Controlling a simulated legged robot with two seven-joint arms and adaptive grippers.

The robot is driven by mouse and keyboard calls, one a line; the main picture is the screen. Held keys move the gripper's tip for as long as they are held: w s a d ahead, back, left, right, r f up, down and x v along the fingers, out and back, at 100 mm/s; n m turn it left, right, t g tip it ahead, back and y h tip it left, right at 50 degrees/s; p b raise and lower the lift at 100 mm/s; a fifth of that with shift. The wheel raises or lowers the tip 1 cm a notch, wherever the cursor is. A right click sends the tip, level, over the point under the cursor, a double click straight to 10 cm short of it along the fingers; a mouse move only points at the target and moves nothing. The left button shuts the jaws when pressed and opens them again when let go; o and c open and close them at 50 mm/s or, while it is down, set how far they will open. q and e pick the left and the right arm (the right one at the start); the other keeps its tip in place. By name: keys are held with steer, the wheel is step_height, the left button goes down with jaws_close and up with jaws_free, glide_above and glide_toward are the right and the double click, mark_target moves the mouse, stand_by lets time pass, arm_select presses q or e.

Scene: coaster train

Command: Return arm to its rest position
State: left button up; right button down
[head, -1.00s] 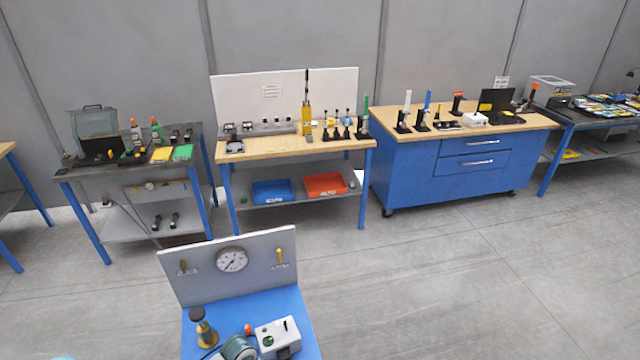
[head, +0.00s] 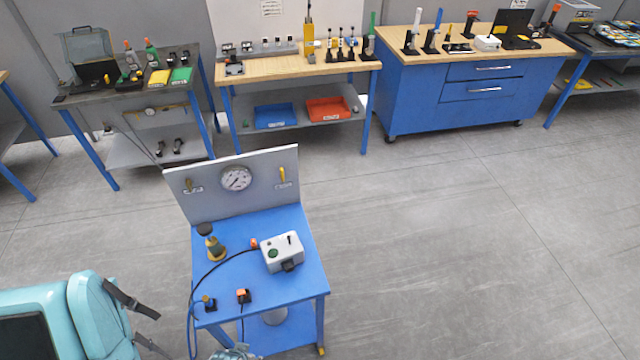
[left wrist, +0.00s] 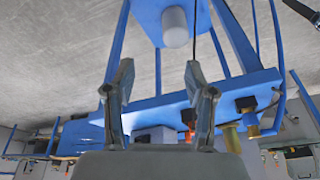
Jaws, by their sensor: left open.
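My left gripper (head: 163,336) shows at the lower left of the head view, at the end of my teal arm. Its two dark fingers are spread, with nothing between them. It is left of the blue table (head: 262,225) and apart from it. In the left wrist view the open fingers (left wrist: 160,70) appear in front of the blue table frame (left wrist: 228,92), with a pale cylinder (left wrist: 175,27) above them in the picture.
The blue table carries a brass valve (head: 215,248), a grey box (head: 282,252) with a black cable, and a back panel with a gauge (head: 236,178). Floor on the right is clear.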

arm_select(q)
steer(key=s+f+g+b, duration=0.1)
steer(key=s+f+b, duration=0.1)
steer(key=f, duration=1.3)
steer(key=s+f+b, duration=0.2)
steer(key=f+b, duration=0.1)
steer(key=f, duration=1.2)
steer(key=s+a+f+g+b, duration=0.1)
steer(key=s+a+f+b, duration=0.2)
steer(key=s+f, duration=1.3)
steer(key=shift+f, duration=0.55)
